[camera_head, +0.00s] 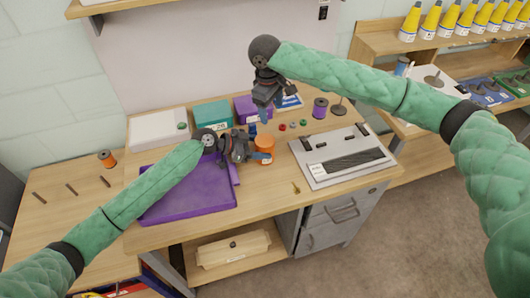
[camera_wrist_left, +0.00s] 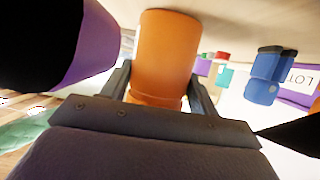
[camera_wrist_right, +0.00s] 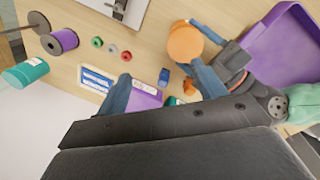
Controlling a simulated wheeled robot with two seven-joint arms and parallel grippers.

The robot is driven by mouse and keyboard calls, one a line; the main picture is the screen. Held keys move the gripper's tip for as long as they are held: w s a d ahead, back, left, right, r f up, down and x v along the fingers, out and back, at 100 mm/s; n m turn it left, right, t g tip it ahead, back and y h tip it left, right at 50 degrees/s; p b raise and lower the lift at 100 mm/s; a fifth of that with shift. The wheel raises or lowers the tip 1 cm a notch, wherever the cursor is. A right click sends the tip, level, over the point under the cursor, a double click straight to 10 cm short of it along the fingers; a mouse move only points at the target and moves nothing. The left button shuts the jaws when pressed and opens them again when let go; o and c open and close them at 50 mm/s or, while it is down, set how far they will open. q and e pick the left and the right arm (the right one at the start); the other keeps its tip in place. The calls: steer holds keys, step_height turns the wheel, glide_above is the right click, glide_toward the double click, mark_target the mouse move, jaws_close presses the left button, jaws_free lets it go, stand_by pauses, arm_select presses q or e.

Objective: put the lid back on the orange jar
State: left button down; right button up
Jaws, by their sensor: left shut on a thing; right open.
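The orange jar (camera_head: 265,144) stands upright near the middle of the table, and it fills the upper middle of the left wrist view (camera_wrist_left: 165,55). My left gripper (camera_head: 262,157) is shut around the jar's side, one finger on each side. From above, the jar's round orange top (camera_wrist_right: 186,42) shows in the right wrist view; I cannot tell whether this is a lid. No separate orange lid can be made out for certain. My right gripper (camera_head: 264,114) is open and empty, pointing down above the table behind the jar.
A purple tray (camera_head: 190,205) lies left of the jar, and a grey-white board (camera_head: 320,170) lies right. Behind are a blue container (camera_wrist_right: 164,77), small red and green pieces (camera_head: 282,127), a purple spool (camera_head: 320,108) and a teal box (camera_head: 211,115). The front table strip is mostly clear.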

mark_target(265, 140)
steer(key=n, duration=0.2)
steer(key=s+f+n, duration=0.1)
steer(key=n, duration=0.1)
steer(key=a+f+n, duration=0.1)
steer(key=n, duration=0.1)
steer(key=shift+s+g, duration=0.3)
steer(key=shift+s, duration=0.1)
steer(key=n, duration=0.4)
steer(key=shift+s+a+f+y, duration=0.15)
steer(key=shift+s+a+y, duration=0.05)
steer(key=shift+a+y, duration=0.2)
steer(key=n, duration=0.4)
steer(key=shift+a+n, duration=0.15)
steer(key=shift+n, duration=0.25)
steer(key=shift+f, duration=4)
steer(key=c, duration=0.8)
steer(key=o, duration=1.2)
steer(key=shift+c, duration=0.2)
